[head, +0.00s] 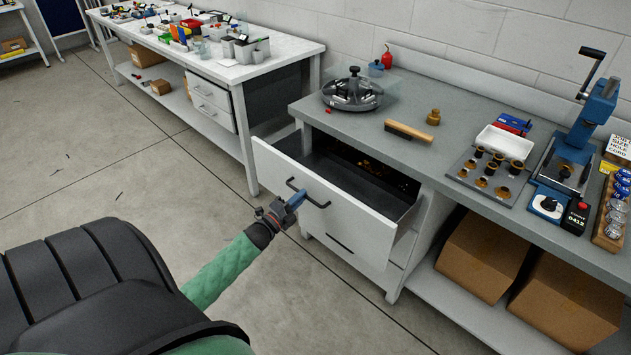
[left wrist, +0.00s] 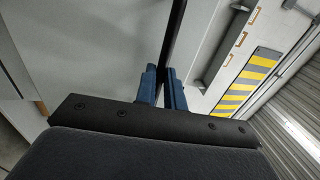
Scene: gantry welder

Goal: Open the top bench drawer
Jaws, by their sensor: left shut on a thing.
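The top bench drawer (head: 333,208) has a white front and stands pulled well out of the grey-topped bench (head: 430,145). Its dark inside shows, with a few small brass-coloured items towards the back. The drawer's black bar handle (head: 313,198) runs across the front. In the left wrist view the blue fingers (left wrist: 162,88) close around the dark handle bar (left wrist: 174,45). My right gripper is not in view.
A lower drawer (head: 345,255) below looks shut. Cardboard boxes (head: 482,255) sit on the bench's lower shelf. A round grey carousel (head: 352,92), a brush (head: 408,132) and a blue press (head: 572,150) stand on top. Another bench (head: 245,70) is behind left. Floor left of the drawer is clear.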

